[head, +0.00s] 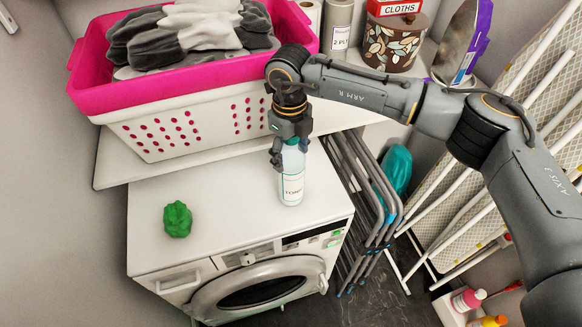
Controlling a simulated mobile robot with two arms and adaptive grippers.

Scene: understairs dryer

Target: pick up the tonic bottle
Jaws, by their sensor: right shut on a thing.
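The tonic bottle (292,180) is pale with a white label that reads partly "TONI". It stands upright on, or just above, the white dryer top (240,215), near its right side; I cannot tell whether its base touches. My right gripper (290,145) comes down from above and is shut around the bottle's upper part. My left gripper is not in view.
A green lumpy object (177,219) lies on the dryer top at left. A pink-rimmed white basket (175,135) of grey cloths sits on the shelf (115,165) behind. A folded grey rack (365,190) stands right of the dryer. The dryer's front middle is clear.

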